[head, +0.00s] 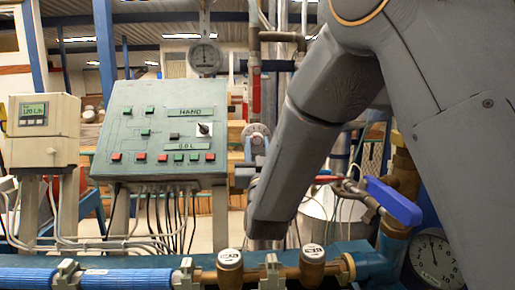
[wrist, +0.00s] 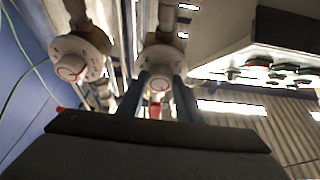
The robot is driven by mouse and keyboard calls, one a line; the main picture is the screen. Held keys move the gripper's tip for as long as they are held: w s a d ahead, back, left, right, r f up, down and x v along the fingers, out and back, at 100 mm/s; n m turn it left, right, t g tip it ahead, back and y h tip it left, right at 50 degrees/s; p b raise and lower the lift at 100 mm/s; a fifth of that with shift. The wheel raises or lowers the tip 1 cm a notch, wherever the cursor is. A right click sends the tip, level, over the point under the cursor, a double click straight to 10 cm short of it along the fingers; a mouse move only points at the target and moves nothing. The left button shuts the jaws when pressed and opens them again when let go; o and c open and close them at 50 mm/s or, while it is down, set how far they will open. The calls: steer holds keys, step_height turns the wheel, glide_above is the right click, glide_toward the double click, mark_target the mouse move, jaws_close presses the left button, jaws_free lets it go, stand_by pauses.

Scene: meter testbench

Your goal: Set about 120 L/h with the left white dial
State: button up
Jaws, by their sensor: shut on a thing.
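In the wrist view two white round dials with red marks sit side by side on pipes. My gripper (wrist: 163,84) has its two fingers on either side of the white dial nearer the panel (wrist: 158,68), shut on it. The other white dial (wrist: 77,62) is to its left in that view, apart from the fingers. One white dial (head: 257,135) shows in the head view beside my arm; I cannot tell there which one it is. My fingers are mostly hidden behind my arm there. The beige meter box (head: 42,130) has a green display (head: 33,113) that seems to read 120 L/h.
A sloped green panel (head: 125,100) with several buttons, a knob and the readouts HAND and 0.0 L stands left of the dials. A blue lever (head: 393,201) and pipes are at right. A blue pipe with brass fittings (head: 230,265) runs along the front.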

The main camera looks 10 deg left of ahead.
steer(key=o, duration=1)
steer(key=shift+o, duration=0.2)
steer(key=shift+s, duration=0.1)
steer(key=b+v, duration=0.2)
steer(key=v, duration=0.5)
steer(key=shift+s+d+b, duration=0.2)
steer(key=shift+s+b, duration=0.1)
steer(key=shift+b, duration=0.05)
